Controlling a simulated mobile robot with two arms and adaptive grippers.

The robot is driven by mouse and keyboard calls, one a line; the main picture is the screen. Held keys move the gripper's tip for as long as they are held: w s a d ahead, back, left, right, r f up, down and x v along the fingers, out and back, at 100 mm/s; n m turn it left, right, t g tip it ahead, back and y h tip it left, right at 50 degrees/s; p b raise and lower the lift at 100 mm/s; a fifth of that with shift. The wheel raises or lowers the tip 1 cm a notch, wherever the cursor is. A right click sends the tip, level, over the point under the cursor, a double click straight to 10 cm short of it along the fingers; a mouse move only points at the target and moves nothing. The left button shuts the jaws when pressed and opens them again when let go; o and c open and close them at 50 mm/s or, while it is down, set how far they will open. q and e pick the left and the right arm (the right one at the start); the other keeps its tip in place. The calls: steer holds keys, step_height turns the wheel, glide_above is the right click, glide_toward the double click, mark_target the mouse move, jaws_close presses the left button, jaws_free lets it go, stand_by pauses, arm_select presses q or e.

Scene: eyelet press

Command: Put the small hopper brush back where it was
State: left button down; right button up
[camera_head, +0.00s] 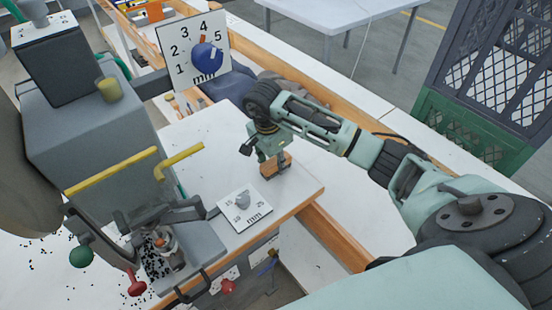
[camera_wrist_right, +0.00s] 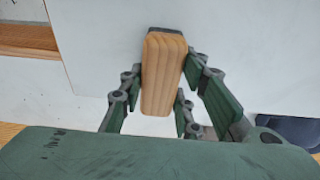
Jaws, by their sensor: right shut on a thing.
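The small brush (camera_head: 277,166) has a wooden body; in the right wrist view its pale wood block (camera_wrist_right: 163,75) shows, with a dark strip along its far end. My right gripper (camera_head: 270,152) points down and is shut on the brush, with its green fingers on both sides of the wood in the wrist view (camera_wrist_right: 163,95). The brush is over the right part of the white bench top (camera_head: 205,135), near its wooden edge. I cannot tell whether it touches the bench. My left gripper is not in view.
The grey press (camera_head: 85,140) with yellow bars and a red knob (camera_head: 136,284) stands left. A small dial plate (camera_head: 240,208) lies in front of the brush. A numbered board (camera_head: 190,50) stands behind. Dark bits are scattered at lower left. A dark crate (camera_head: 495,70) stands at far right.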

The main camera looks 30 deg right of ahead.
mark_target(271, 163)
steer(key=shift+f, duration=0.15)
steer(key=o, duration=1)
steer(key=shift+r, duration=0.65)
steer(key=r, duration=0.3)
steer(key=a+r+b, duration=0.1)
steer(key=r, duration=0.3)
steer(key=r+b, duration=0.1)
steer(key=r, duration=0.3)
steer(key=shift+s+a, duration=0.1)
steer(key=shift+a, duration=0.3)
